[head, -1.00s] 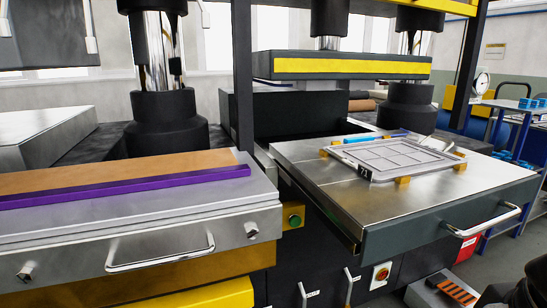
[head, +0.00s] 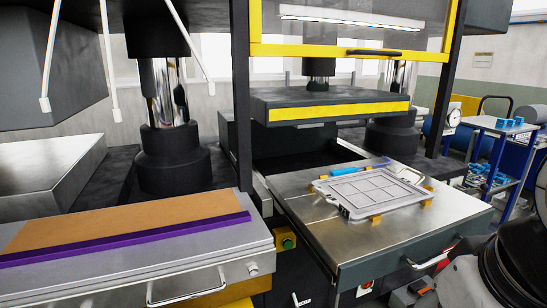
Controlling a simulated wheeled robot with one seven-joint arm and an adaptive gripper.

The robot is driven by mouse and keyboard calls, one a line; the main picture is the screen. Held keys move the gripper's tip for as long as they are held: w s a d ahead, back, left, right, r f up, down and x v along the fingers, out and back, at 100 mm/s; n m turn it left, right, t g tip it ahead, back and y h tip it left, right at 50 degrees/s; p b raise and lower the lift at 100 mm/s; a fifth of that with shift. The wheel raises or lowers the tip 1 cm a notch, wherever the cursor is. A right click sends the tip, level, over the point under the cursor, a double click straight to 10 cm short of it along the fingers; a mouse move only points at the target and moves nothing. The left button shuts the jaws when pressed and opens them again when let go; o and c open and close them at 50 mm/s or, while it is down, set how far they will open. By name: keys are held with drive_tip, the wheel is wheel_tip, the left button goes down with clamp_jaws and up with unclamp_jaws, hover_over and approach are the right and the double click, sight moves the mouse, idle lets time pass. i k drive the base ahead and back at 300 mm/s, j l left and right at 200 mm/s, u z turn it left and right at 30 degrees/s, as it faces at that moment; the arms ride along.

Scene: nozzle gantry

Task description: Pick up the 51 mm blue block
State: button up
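Several small blue pieces (head: 509,122) sit on the top of a blue-framed cart at the far right. More blue pieces (head: 490,172) show on its lower shelf. They are too small to tell their shape or size, so I cannot tell whether any is the 51 mm blue block. A light-blue bar-like item (head: 358,170) lies on the metal table behind the grey grid plate. A dark and grey part of my arm fills the lower right corner. My gripper's fingers do not show.
The pulled-out metal table (head: 310,220) holds a grey grid plate (head: 372,192) on yellow-orange supports. A purple strip (head: 130,238) lies on the left bench. A raised yellow-framed guard (head: 350,49) hangs above. The cart (head: 505,200) stands beyond the table, partly behind my arm.

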sight(519, 121)
drive_tip(key=z, duration=1.35)
drive_tip(key=i+l+z, duration=0.3)
drive_tip(key=i, duration=0.4)
drive_tip(key=i+l+z, duration=0.3)
drive_tip(key=i, duration=0.4)
drive_tip(key=i+z, duration=0.3)
drive_tip(key=i, duration=0.45)
drive_tip(key=i+u, duration=0.15)
drive_tip(key=i, duration=0.5)
drive_tip(key=i+u, duration=0.2)
drive_tip(key=i, duration=0.4)
drive_tip(key=i+l+u, duration=0.15)
drive_tip(key=i, duration=0.5)
drive_tip(key=i+u, duration=0.2)
drive_tip(key=i, duration=0.7)
drive_tip(key=i+l+u, duration=0.2)
drive_tip(key=i, duration=0.75)
drive_tip(key=i+u, duration=0.75)
drive_tip(key=i+l+u, duration=0.2)
drive_tip(key=i+u, duration=0.2)
